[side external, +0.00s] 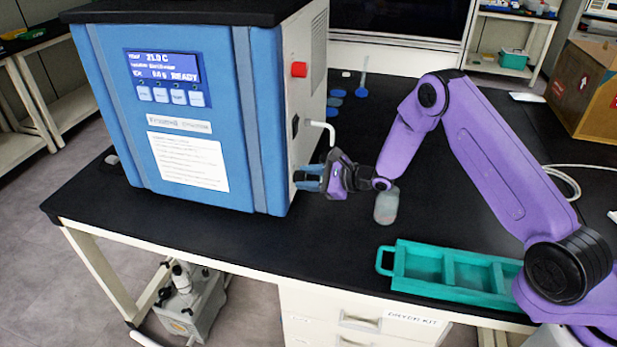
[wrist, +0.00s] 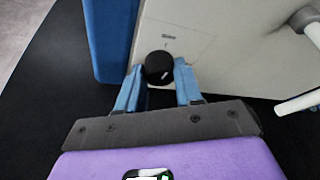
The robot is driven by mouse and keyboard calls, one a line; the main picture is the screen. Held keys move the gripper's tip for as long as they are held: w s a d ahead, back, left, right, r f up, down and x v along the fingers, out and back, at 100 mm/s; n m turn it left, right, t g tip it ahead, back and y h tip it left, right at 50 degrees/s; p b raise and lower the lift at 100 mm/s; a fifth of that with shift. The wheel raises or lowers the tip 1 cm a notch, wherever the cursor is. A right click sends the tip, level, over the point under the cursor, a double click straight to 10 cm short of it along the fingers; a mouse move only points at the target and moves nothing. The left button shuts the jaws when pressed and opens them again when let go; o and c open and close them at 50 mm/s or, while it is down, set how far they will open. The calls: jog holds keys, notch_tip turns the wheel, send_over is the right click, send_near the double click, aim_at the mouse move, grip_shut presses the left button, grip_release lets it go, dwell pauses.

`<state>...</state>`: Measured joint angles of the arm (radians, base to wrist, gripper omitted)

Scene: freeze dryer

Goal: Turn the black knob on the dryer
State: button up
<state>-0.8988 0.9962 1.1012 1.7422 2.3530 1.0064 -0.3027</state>
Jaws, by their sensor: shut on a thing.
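The blue and grey freeze dryer (side external: 265,130) stands on the black bench at the left in the side view. Its display is lit. The round black knob (wrist: 158,66) sits low on the dryer's light side panel (wrist: 215,35) in the wrist view, with a small light mark on its face. My gripper (wrist: 157,78) is at that panel, with its blue fingers on either side of the knob, shut on it. In the side view my gripper (side external: 308,178) reaches the panel from the right, and the knob is hidden behind the fingers.
A white bent pipe (side external: 322,128) sticks out of the panel above my gripper. A red button (side external: 299,69) is higher up. A translucent container (side external: 386,206) stands below my wrist. A teal tray (side external: 420,264) lies near the bench's front edge.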

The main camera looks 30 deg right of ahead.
jog(key=shift+n+t, duration=0.3)
jog(key=shift+n, duration=0.1)
jog(key=o, duration=1)
jog(key=shift+o, duration=0.2)
jog(key=shift+s, duration=0.1)
jog(key=v, duration=1.7)
jog(key=shift+r, duration=0.2)
jog(key=shift+s+a, duration=0.1)
